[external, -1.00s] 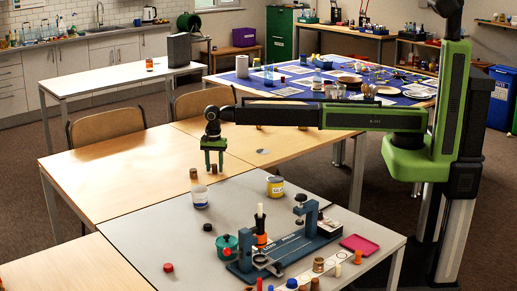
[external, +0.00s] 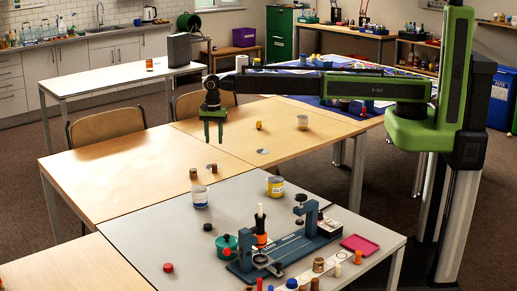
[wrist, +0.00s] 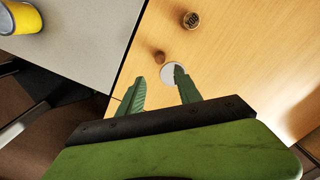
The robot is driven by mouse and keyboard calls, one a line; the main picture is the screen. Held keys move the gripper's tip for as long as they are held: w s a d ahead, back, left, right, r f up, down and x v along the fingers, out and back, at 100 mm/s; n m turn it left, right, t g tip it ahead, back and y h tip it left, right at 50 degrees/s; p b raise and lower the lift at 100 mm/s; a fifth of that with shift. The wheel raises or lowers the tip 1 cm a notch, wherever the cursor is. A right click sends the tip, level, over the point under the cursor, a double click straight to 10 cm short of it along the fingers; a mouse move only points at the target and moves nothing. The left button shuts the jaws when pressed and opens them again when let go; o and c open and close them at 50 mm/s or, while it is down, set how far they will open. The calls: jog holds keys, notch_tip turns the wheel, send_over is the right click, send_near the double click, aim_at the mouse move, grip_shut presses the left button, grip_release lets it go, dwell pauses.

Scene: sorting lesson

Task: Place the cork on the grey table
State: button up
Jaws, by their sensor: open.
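Two small brown pieces stand on the wooden table, and I cannot tell surely which is the cork. One (external: 193,174) is just behind a white pot; in the wrist view it (wrist: 190,20) has a dark-marked round top.

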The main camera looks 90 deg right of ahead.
notch_tip(320, 180, up, 4)
jog(key=p, duration=0.3)
jog(key=s+n, duration=1.8)
jog(key=s, duration=1.3)
jog(key=shift+s+a+n+b, duration=0.2)
jog(key=shift+s+n+b, duration=0.1)
jog(key=shift+s+n, duration=0.1)
jog(key=shift+o, duration=0.7)
jog(key=shift+w, duration=0.15)
